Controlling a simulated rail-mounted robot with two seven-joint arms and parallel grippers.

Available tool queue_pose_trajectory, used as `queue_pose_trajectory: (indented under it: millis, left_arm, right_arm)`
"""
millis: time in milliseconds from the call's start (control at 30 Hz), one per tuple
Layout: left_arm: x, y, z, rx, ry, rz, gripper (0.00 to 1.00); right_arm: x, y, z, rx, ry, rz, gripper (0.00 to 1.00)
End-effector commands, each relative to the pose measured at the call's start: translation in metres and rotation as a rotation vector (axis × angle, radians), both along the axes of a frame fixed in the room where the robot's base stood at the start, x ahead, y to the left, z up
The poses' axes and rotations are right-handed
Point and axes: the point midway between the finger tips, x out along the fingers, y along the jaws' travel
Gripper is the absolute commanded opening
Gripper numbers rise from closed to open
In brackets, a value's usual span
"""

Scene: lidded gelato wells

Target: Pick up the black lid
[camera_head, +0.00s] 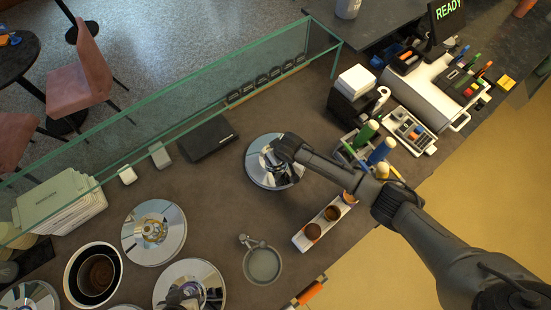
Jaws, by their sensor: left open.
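No lid shows a clearly black top. Round, shiny lids with reflections lie on the counter: one left of centre (140,240), one at the bottom (215,285), one in the bottom left corner (30,297) and one at upper centre (262,178). A dark part at the bottom edge, over the bottom lid, appears to be my left gripper (183,297); it is open, mostly cut off, and contact is unclear.
An open black-rimmed well (70,277) stands at lower left. A small round dish (262,265) and a white tray with brown cups (303,240) lie right of the lids. A glass screen (170,115) borders the far side. A flat black box (207,138) lies near it.

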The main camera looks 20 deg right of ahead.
Motion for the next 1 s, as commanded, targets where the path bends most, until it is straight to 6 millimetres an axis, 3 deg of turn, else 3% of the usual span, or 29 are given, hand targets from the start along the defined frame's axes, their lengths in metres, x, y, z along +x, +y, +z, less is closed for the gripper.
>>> queue_pose_trajectory:
  millis: [267,900,1000]
  left_arm:
    - [-0.0002,0.0023,-0.0002,0.008,0.001,-0.005,0.43]
    - [-0.0002,0.0027,-0.0005,0.01,0.001,-0.006,0.43]
    - [-0.0002,0.0015,-0.0003,0.006,0.001,-0.003,0.43]
  right_arm:
    - [0.0007,0.0002,-0.0015,0.0,-0.001,0.0,0.72]
    - [0.0004,-0.0001,-0.0015,0.0,0.0,0.0,0.12]
    - [0.001,0.0001,-0.0007,0.001,-0.002,0.0,0.09]
